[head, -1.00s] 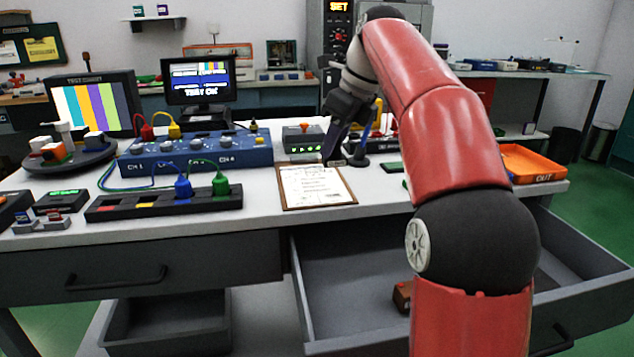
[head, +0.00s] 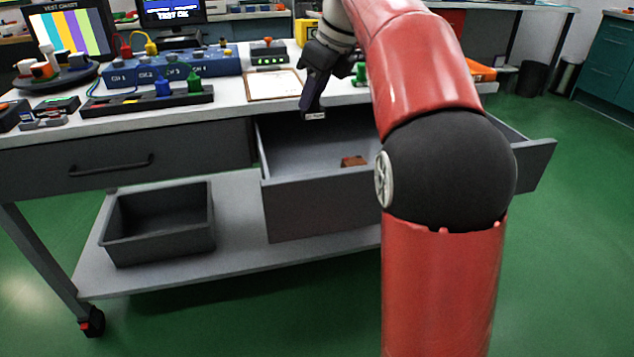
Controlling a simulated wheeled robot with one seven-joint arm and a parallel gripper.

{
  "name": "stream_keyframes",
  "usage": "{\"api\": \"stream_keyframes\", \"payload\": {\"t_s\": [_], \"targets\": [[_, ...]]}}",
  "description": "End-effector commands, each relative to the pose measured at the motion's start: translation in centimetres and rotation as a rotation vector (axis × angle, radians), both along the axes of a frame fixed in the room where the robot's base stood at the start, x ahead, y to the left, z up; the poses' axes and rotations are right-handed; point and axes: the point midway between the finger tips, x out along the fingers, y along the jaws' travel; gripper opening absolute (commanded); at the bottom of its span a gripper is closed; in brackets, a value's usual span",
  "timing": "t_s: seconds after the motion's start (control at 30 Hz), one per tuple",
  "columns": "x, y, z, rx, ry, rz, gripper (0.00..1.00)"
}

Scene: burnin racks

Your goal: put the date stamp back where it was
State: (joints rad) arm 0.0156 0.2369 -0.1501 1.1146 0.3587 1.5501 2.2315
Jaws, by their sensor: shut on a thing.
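My gripper (head: 313,107) points down over the back left part of the open drawer (head: 320,200), just past the bench's front edge. It is shut on a small grey thing with a pale label (head: 314,116), which I take to be the date stamp. Most of it is hidden by the dark fingers. It appears held above the drawer floor. A small brown block (head: 354,161) lies on the drawer floor, to the right of and nearer than my gripper.
A clipboard (head: 273,86) lies on the bench left of my gripper. A blue channel box (head: 170,70) and a black strip with plugs (head: 130,104) stand further left. An empty-looking grey bin (head: 160,240) sits on the lower shelf. My arm hides the drawer's right part.

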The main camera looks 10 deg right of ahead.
Motion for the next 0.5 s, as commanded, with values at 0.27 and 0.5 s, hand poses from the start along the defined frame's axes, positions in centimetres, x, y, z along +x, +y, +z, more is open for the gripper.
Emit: {"api": "stream_keyframes", "payload": {"t_s": [0.27,0.5], "targets": [[-0.1,0.0,-8.1,0.000,0.003,0.001,0.09],[0.0,0.0,-11.7,-0.001,-0.001,0.002,0.09]]}}
